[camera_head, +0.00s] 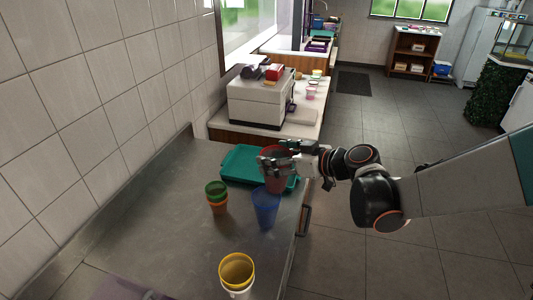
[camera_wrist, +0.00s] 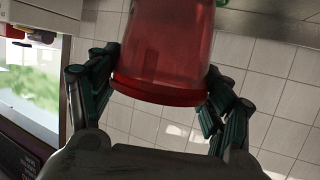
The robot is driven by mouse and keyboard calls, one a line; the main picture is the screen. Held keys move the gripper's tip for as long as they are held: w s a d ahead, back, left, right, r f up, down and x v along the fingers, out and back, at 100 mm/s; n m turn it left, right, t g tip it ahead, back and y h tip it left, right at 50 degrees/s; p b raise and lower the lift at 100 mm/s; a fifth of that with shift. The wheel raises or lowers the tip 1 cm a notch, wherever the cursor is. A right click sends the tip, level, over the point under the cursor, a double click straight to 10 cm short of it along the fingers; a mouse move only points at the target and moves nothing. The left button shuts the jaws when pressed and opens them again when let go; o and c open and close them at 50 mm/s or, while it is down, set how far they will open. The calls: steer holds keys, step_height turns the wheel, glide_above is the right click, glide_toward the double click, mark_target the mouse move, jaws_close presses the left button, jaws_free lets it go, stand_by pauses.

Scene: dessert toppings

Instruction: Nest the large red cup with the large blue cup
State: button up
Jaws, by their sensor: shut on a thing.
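The large red cup (camera_head: 275,180) is held in my gripper (camera_head: 275,163) above the metal counter, near the teal tray. In the wrist view the red cup (camera_wrist: 162,50) is translucent, with its thick rim toward the palm, and the fingers of my gripper (camera_wrist: 150,95) flank it on both sides. The large blue cup (camera_head: 265,210) stands on the counter just below and in front of the red cup in the head view. The red cup's lower end appears close to the blue cup's top; I cannot tell whether they touch.
A green cup (camera_head: 216,188) sits in an orange cup (camera_head: 218,207) left of the blue cup. A yellow cup (camera_head: 237,268) sits in a white cup (camera_head: 236,292) at the front. The teal tray (camera_head: 238,163) lies behind. The counter's left side (camera_head: 140,220) is clear.

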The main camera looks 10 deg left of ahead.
steer(key=a, duration=0.2)
steer(key=s+n+g, duration=0.1)
steer(key=shift+a+r+y, duration=0.3)
steer(key=shift+a+r, duration=0.05)
steer(key=shift+a, duration=0.05)
steer(key=shift+f+b, duration=4.5)
steer(key=shift+f, duration=1.55)
steer(key=o, duration=1)
steer(key=shift+r+p, duration=3.2)
steer(key=shift+r, duration=1.4)
steer(key=shift+d, duration=0.1)
